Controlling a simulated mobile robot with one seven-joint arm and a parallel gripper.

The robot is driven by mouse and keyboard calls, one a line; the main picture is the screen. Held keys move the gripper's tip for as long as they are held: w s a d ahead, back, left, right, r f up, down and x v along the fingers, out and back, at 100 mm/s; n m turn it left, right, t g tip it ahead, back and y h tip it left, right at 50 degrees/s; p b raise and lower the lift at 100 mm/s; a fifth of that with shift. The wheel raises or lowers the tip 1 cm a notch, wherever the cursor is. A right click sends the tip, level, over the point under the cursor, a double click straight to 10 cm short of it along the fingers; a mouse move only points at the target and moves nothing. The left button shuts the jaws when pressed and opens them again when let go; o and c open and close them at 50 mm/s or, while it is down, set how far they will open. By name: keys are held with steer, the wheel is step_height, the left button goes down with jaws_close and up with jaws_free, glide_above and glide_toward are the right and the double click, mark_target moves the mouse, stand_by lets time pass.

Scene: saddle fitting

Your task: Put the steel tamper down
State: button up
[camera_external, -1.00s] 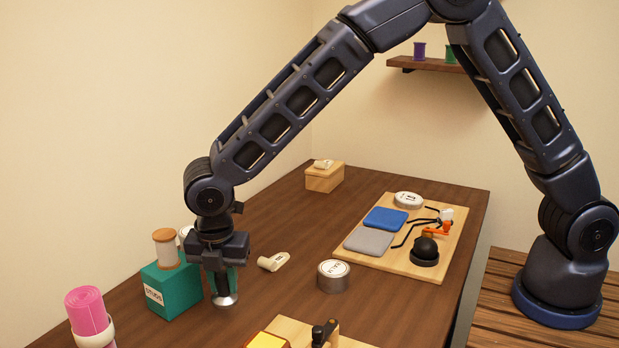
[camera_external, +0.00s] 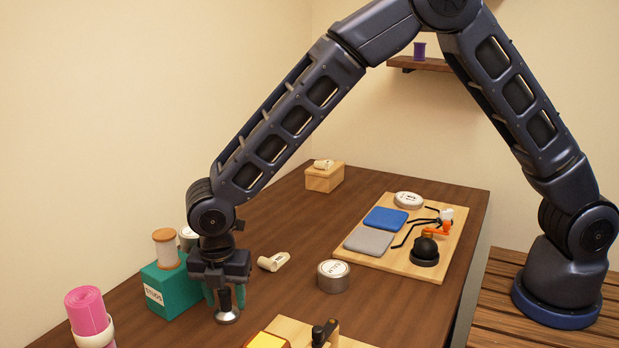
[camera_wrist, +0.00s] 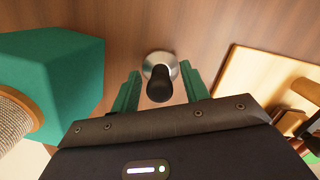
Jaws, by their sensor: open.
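The steel tamper (camera_external: 227,317) stands upright on the dark wooden table, its round steel foot on the wood. In the wrist view the tamper (camera_wrist: 160,62) shows its steel foot and black handle (camera_wrist: 159,84). My gripper (camera_external: 226,296) is low over it, pointing down, its green fingers on either side of the handle. In the wrist view my gripper (camera_wrist: 160,85) is open, with a gap between each finger and the handle.
A green box labelled STUDS (camera_external: 172,290) with a thread spool (camera_external: 166,248) on it stands close left of my gripper. A round tin (camera_external: 333,276) and a small tagged item (camera_external: 273,262) lie to the right. A wooden board (camera_external: 350,342) is at the front.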

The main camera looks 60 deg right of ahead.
mark_target(224, 313)
steer(key=shift+r, duration=0.1)
step_height(224, 313, up, 12)
steer(key=a, duration=0.1)
steer(key=s+d+r+m+t, duration=0.1)
steer(key=s+d+r+m, duration=0.2)
steer(key=d+r, duration=0.35)
steer(key=s+d+r+m, duration=0.3)
steer(key=d+r, duration=0.3)
steer(key=d, duration=0.1)
steer(key=s+d+r+m+t, duration=0.1)
steer(key=s+d+r+m, duration=0.25)
steer(key=s+d, duration=0.25)
steer(key=s+d+r+m+y, duration=0.1)
steer(key=s+d+r+m, duration=0.1)
steer(key=s+d+m, duration=0.35)
steer(key=s+d+r+m+t, duration=0.1)
steer(key=s+d+r+m, duration=0.15)
steer(key=s+d, duration=0.55)
steer(key=s+d+f+m+t, duration=0.1)
steer(key=s+d+m, duration=0.4)
steer(key=s, duration=0.7)
steer(key=shift+f, duration=0.4)
